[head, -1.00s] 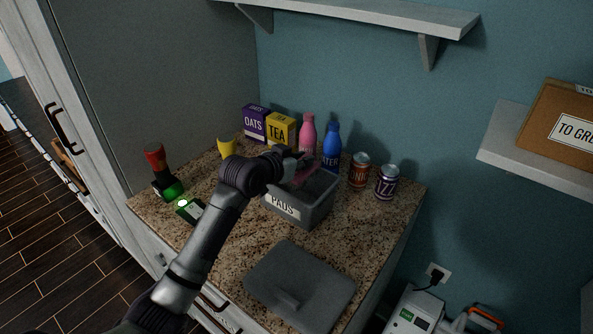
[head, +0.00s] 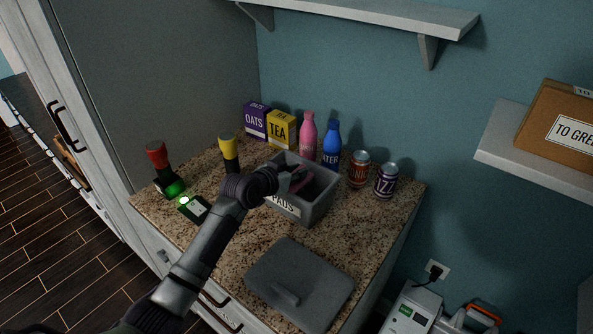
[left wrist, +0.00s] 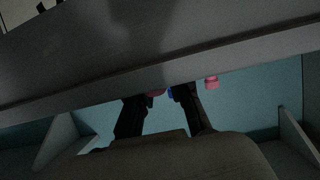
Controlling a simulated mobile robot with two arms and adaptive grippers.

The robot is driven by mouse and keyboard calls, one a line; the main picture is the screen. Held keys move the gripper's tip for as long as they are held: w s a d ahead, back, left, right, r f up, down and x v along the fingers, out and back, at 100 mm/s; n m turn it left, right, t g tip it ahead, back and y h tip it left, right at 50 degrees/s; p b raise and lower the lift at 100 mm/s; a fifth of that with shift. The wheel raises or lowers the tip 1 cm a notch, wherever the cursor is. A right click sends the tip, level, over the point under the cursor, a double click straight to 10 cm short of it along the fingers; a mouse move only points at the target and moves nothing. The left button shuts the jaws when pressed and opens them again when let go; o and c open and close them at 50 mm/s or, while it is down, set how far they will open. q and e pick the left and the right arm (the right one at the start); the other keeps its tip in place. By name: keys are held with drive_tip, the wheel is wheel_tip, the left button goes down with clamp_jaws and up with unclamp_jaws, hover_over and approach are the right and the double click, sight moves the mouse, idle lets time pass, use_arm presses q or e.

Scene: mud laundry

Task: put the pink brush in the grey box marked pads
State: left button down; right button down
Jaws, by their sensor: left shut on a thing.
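The open grey box marked PADS (head: 318,208) stands on the granite counter. My left gripper (head: 299,180) reaches over its left side and is shut on the pink brush (head: 303,184), which shows as a small pink piece at the box opening. The brush is partly hidden by my fingers, and I cannot tell whether it touches the box. In the left wrist view two dark fingers of my left gripper (left wrist: 162,108) show, with a dim bit of pink between them. My right gripper is not in view.
A grey lid (head: 300,284) lies in front of the box. Behind are a pink bottle (head: 308,137), a blue bottle (head: 331,146) and two cans (head: 385,181). Yellow-topped (head: 229,150) and red-topped (head: 158,160) items stand left. A shelf (head: 365,14) hangs above.

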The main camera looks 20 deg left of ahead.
use_arm(q)
drive_tip(key=shift+f, duration=0.4)
drive_tip(key=c, duration=1.1)
unclamp_jaws()
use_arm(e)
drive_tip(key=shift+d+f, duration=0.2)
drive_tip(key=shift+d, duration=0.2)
use_arm(q)
drive_tip(key=shift+r, duration=0.25)
drive_tip(key=shift+r+p, duration=0.3)
drive_tip(key=shift+r, duration=0.2)
drive_tip(key=b+v, duration=0.2)
drive_tip(key=v, duration=1)
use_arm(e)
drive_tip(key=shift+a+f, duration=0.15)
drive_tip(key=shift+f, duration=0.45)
